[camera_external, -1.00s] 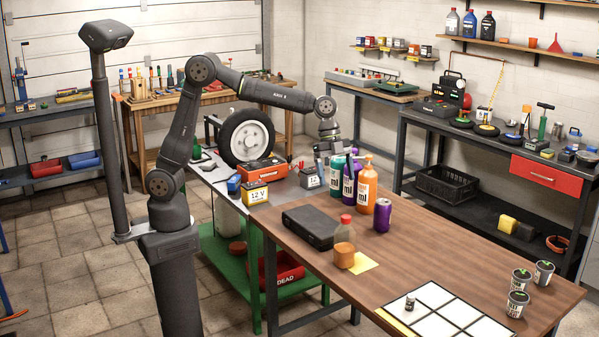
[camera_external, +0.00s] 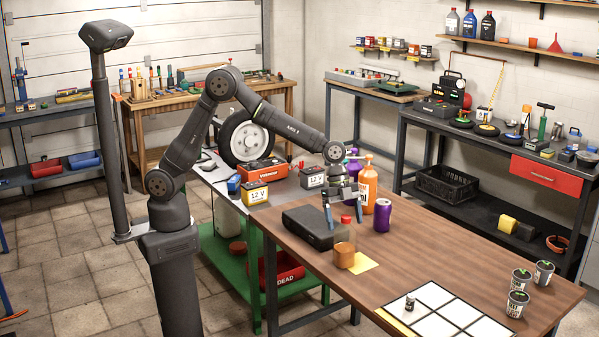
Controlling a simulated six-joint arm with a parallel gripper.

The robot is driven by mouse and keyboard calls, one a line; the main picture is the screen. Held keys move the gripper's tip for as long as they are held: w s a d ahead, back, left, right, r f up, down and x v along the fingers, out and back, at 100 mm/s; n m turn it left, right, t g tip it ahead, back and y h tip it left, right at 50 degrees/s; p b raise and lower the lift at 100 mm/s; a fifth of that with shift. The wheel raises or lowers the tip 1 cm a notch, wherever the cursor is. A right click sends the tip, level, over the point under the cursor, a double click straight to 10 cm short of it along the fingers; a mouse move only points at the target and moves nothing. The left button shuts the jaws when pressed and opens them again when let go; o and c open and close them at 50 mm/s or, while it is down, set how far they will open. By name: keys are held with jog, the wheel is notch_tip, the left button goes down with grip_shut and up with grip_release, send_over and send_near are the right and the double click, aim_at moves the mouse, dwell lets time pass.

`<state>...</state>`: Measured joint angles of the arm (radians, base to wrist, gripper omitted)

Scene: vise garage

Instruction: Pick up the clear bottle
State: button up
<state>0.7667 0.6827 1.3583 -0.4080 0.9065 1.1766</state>
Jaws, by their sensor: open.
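The clear bottle (camera_external: 345,234) with a red cap stands upright on the wooden table, just left of its back middle. An orange-brown block (camera_external: 344,256) stands in front of it and hides its lower part. My gripper (camera_external: 344,217) points down over the bottle, fingers apart and empty. One fingertip shows on each side of the cap's height. I cannot tell from this view whether the fingers are around the cap or a little behind it.
A black case (camera_external: 309,227) lies close on the left. A purple can (camera_external: 382,215), an orange bottle (camera_external: 368,186) and a purple bottle (camera_external: 352,160) stand behind and right. A yellow sheet (camera_external: 366,263) lies by the block. The table's middle right is clear.

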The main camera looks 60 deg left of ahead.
aim_at(347, 227)
jog(key=x, duration=0.3)
jog(key=shift+w+d+f, duration=0.1)
jog(key=shift+f, duration=0.05)
jog(key=c, duration=1.4)
jog(key=shift+c, duration=0.8)
